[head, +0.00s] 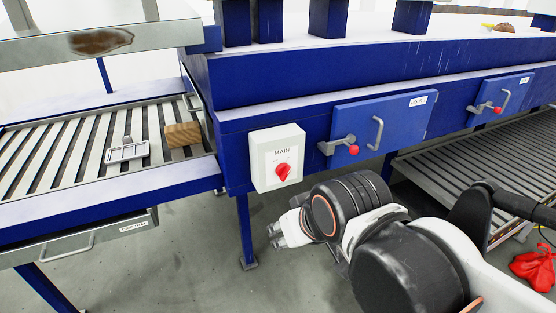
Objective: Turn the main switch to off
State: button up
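The main switch is a white box (262,165) labelled MAIN, fixed to the blue frame left of the first door. Its red knob (283,173) sits on the lower part of the front face and looks tilted. The small markings around the knob are too small to read. My gripper (275,236) is below the switch box, apart from it, pointing left. Nothing shows in it. Its fingers are small in view and partly hidden by my wrist, so its opening is unclear.
A blue door (398,114) with a red-knobbed latch (340,146) and handle is right of the switch. A second door (513,95) is farther right. A slatted bed at left holds a wooden block (183,134) and a metal piece (128,150). Red cloth (533,270) lies lower right.

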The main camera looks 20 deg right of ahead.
aim_at(283, 169)
jog(key=k+j, duration=0.25)
jog(key=j, duration=0.15)
jog(key=k+j, duration=0.25)
jog(key=j, duration=0.2)
jog(key=k, duration=0.2)
jog(key=l+z, duration=0.05)
